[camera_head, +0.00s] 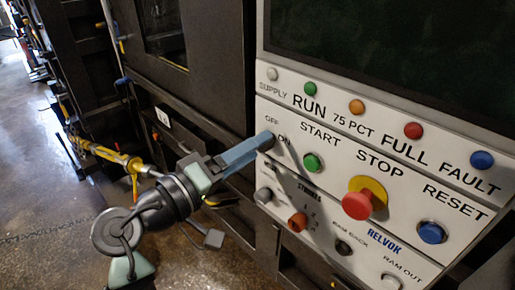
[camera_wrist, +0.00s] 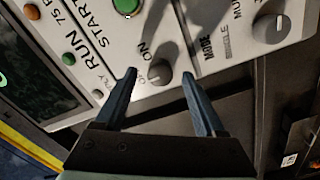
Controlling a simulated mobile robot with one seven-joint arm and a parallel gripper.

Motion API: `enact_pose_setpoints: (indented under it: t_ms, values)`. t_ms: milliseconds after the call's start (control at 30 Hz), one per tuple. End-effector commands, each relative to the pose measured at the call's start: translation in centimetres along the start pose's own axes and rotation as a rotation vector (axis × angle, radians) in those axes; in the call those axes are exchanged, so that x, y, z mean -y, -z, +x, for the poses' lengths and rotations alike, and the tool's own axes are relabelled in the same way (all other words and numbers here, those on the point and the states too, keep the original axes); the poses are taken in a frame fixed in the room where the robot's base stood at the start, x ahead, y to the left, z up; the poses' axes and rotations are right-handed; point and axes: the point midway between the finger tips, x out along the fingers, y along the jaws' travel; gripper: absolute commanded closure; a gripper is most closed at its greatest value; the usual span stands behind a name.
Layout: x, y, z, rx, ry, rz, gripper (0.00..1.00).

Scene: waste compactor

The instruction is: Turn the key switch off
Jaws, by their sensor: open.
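The key switch shows in the wrist view as a round grey knob (camera_wrist: 160,72) at the edge of the white panel, with an ON label beside it. In the head view OFF and ON labels stand at the panel's left side, and my blue fingers mostly hide the switch there. My gripper (camera_wrist: 160,76) is open, with one finger on each side of the knob in the wrist view. In the head view my gripper (camera_head: 268,142) reaches the panel at the switch. I cannot tell whether the fingers touch the knob, or which way it points.
The white control panel (camera_head: 325,160) also carries a green start button (camera_head: 312,162), a red stop button (camera_head: 357,205) on yellow, a blue reset button (camera_head: 431,232), a grey mode knob (camera_head: 263,195) and an orange knob (camera_head: 297,222). A dark screen (camera_head: 400,60) sits above. Floor is open at left.

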Motion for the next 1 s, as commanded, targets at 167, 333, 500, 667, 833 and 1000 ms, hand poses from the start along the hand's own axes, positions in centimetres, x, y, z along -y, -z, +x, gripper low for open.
enact_pose_setpoints:
  t_ms: [167,333,500,667,833,1000]
  values:
    - [0.5,-0.1,-4.2,-0.006,0.003,0.001,0.28]
    - [0.4,-0.1,-7.8,-0.005,0.002,0.002,0.28]
    - [0.2,-0.1,-10.1,-0.002,0.000,0.001,0.28]
    - [0.1,-0.1,-10.9,0.000,0.001,-0.001,0.28]
    - [0.0,0.0,-11.0,0.000,0.000,-0.001,0.28]
    - [0.0,0.0,-11.0,0.000,0.000,-0.001,0.28]
